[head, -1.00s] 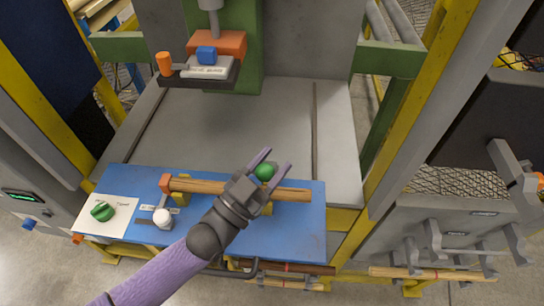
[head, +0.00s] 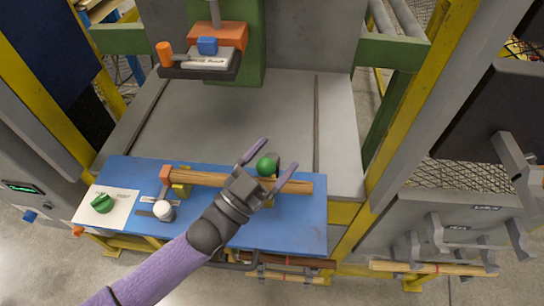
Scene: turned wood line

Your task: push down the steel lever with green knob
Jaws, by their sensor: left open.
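The green knob (head: 266,166) of the lever shows between the two spread fingers of my left gripper (head: 267,160). The gripper is open, with one finger to each side of the knob in the picture; I cannot tell whether it touches it. The steel lever's shaft is mostly hidden behind the gripper and knob. My right gripper is not in view.
A wooden bar (head: 215,179) lies across the blue board (head: 300,228). A white knob (head: 163,210) and a green knob on a white plate (head: 103,204) are at the left. A black shelf with an orange knob (head: 165,53) hangs above. The grey bed (head: 230,115) behind is clear.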

